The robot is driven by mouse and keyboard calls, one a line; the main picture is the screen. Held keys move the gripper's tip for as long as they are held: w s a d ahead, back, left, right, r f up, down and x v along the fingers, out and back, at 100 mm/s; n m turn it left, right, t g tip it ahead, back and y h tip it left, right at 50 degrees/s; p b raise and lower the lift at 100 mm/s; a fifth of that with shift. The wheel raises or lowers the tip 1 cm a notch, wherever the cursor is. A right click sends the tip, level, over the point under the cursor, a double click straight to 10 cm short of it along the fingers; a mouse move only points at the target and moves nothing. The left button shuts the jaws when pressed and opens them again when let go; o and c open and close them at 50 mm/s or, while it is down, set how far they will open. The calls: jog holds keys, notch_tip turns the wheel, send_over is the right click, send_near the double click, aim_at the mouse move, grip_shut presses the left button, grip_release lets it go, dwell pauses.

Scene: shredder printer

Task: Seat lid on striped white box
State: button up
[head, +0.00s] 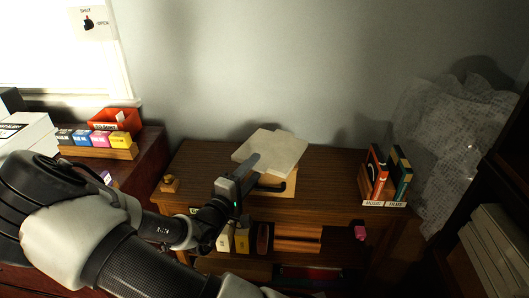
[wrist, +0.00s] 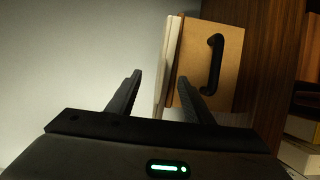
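A flat cream slab, which looks like the lid (head: 272,152), lies tilted on top of a tan box (head: 289,177) in the middle of the desk. In the wrist view, the slab (wrist: 172,60) shows edge-on beside the tan face (wrist: 224,50) with its black handle (wrist: 213,65). My gripper (head: 258,177) is at the slab's front edge. In the wrist view, my gripper (wrist: 158,98) is open, with the slab's near edge between the fingers and closer to the right one. Contact cannot be told. I cannot make out a striped white box with certainty.
White boxes (head: 28,132) stand at the far left. Coloured cartons (head: 98,140) and a red bin (head: 116,120) are on the left cabinet. Books (head: 386,172) stand on the desk's right. Bare desktop (head: 325,170) lies right of the slab.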

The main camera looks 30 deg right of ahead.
grip_shut()
jog(key=shift+r, duration=0.15)
jog(key=shift+r+p, duration=1.6)
jog(key=shift+p, duration=0.35)
jog(key=p+v, duration=0.4)
jog(key=v, duration=0.8)
